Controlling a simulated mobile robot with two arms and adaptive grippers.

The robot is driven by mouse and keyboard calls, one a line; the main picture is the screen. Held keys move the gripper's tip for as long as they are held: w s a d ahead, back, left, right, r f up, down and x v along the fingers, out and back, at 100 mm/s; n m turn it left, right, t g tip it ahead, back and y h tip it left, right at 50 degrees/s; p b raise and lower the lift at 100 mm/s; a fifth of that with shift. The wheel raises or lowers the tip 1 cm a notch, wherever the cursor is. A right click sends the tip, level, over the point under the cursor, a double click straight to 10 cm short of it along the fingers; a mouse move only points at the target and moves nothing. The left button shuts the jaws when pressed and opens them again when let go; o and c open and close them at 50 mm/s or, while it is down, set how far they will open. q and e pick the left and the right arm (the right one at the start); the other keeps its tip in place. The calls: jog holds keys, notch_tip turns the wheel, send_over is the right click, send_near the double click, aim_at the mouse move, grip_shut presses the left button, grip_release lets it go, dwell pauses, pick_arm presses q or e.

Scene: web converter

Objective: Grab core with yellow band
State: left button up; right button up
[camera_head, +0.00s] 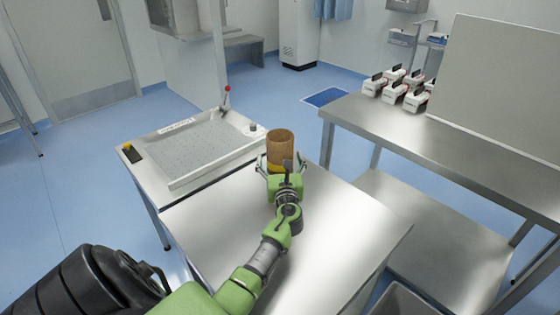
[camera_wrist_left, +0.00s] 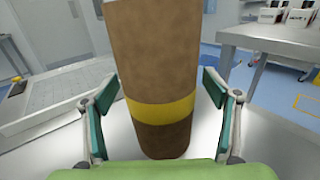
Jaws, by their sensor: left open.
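A brown cylindrical core (camera_head: 280,147) with a yellow band stands upright at the far end of the steel table (camera_head: 330,235). In the left wrist view the core (camera_wrist_left: 160,60) fills the middle, and its yellow band (camera_wrist_left: 162,110) circles it near the bottom. My left gripper (camera_head: 279,165) is open at the near side of the core. In the left wrist view the fingers of my left gripper (camera_wrist_left: 161,95) stand on either side of the core, with gaps visible between the pads and its surface. My right gripper is not in view.
A steel bench (camera_head: 440,130) at the right carries several white-and-red boxes (camera_head: 393,88). The table's right part is clear.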

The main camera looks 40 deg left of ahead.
pick_arm(q)
jog(key=c, duration=1.3)
jog(key=shift+r, duration=0.1)
